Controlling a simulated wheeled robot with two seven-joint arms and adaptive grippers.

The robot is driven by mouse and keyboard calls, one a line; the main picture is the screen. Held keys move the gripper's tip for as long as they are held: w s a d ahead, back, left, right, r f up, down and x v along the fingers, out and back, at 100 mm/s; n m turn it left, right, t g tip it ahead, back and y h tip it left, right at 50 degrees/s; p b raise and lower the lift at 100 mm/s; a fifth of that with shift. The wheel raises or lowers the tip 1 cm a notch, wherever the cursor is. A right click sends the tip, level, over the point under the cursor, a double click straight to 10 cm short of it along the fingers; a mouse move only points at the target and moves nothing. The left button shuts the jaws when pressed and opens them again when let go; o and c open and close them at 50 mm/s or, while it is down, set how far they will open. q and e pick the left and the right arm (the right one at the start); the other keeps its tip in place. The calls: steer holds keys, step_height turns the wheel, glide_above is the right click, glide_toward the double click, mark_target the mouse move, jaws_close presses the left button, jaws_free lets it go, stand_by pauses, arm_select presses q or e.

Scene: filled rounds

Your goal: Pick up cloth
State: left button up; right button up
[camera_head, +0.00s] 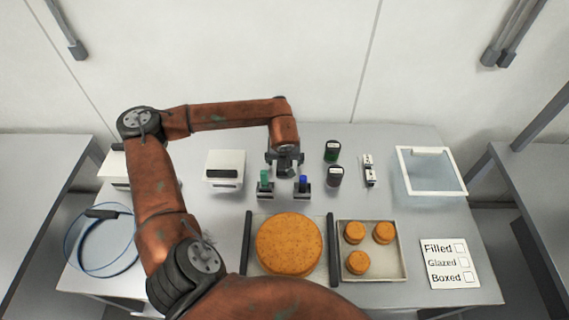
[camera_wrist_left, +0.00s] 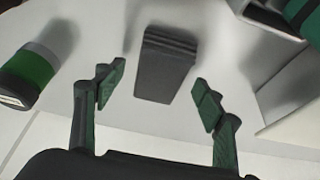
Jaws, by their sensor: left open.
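A dark grey, folded-looking block (camera_wrist_left: 166,62), which seems to be the cloth, lies on the pale table top in the left wrist view. It sits ahead of and between the fingertips of my left gripper (camera_wrist_left: 158,94), without visible contact. The gripper is open and empty. In the head view my left gripper (camera_head: 285,166) points down over the back middle of the table and hides the cloth. My right gripper is not in view.
A green-banded jar (camera_head: 332,151) and a dark jar (camera_head: 335,175) stand right of the gripper. Green (camera_head: 264,182) and blue (camera_head: 303,185) tools in stands are in front. A large round cake (camera_head: 288,244), small-cake tray (camera_head: 399,268) and clear bin (camera_head: 431,149) are also here.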

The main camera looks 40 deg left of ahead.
arm_select(q)
steer(key=shift+f+b, duration=0.25)
steer(key=shift+b, duration=0.05)
stand_by(0.5)
steer(key=c, duration=1.2)
steer(key=shift+c, duration=0.2)
steer(key=shift+r+p, duration=0.4)
step_height(320, 180, up, 3)
steer(key=shift+f, duration=0.2)
steer(key=s+d+r, duration=0.9)
steer(key=s+r, duration=0.1)
steer(key=shift+s+d, duration=0.2)
